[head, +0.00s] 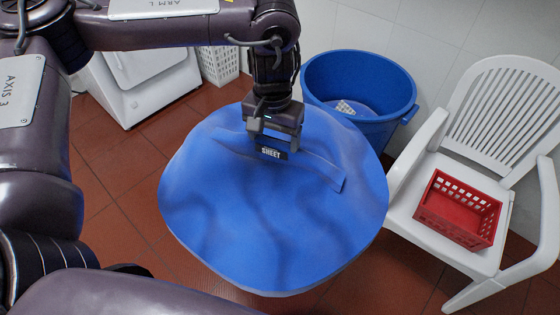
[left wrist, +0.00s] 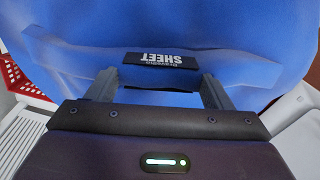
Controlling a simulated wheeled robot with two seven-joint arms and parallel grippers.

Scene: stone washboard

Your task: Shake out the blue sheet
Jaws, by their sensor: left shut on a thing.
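In the left wrist view the sheet (left wrist: 160,30) fills the upper picture, and the gripper's two fingers (left wrist: 160,92) stand either side of a fold just below the label. The sheet hides part of the floor and the lower front of the blue tub. My right gripper is not in view.
A blue tub (head: 405,104) stands behind the sheet to the right. A white plastic chair (head: 425,205) at the right bears a red basket (head: 425,208). A white appliance (head: 150,85) and a white basket (head: 218,64) stand at the back left. Red tiled floor (head: 115,215) shows left of the sheet.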

